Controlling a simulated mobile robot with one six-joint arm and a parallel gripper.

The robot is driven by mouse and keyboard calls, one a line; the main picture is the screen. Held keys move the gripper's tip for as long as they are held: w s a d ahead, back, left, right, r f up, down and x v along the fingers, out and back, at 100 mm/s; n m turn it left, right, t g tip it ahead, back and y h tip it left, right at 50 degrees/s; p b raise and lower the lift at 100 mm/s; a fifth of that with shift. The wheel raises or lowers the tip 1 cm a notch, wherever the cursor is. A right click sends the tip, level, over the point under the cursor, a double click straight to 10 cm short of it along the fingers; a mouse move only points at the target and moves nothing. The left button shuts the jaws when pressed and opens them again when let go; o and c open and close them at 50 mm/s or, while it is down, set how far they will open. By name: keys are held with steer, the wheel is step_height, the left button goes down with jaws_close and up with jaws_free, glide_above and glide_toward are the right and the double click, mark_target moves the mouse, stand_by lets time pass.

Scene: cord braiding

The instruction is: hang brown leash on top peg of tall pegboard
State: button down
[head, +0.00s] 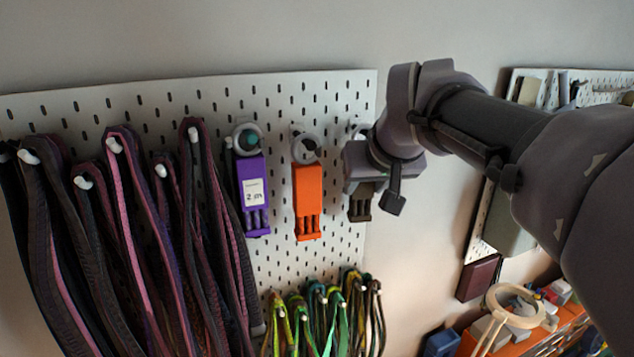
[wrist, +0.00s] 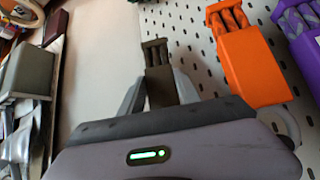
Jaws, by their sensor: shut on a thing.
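The brown leash (head: 360,203) hangs below my gripper (head: 362,183) in the head view, near the right edge of a large white pegboard (head: 280,100). A grey ring (head: 357,129) shows partly behind my wrist, above the leash. In the wrist view the brown leash (wrist: 156,70) sits between the two grey fingers of my gripper (wrist: 160,88), which is shut on it. Its upper part is hidden by my gripper. I cannot tell whether its ring is on a peg. A second, narrower pegboard (head: 484,225) stands to the right, partly behind my arm.
An orange holder (head: 306,200) and a purple holder (head: 252,195) hang left of the brown leash. Several dark and pink straps (head: 125,200) hang farther left. Green and yellow cords (head: 320,315) hang below. An orange bench (head: 540,335) with clutter stands at lower right.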

steer(key=shift+s+r, duration=0.1)
steer(key=shift+s, duration=0.1)
steer(key=shift+w, duration=0.25)
steer(key=c, duration=0.8)
jaws_free()
steer(key=shift+s, duration=0.15)
steer(key=shift+o, duration=0.2)
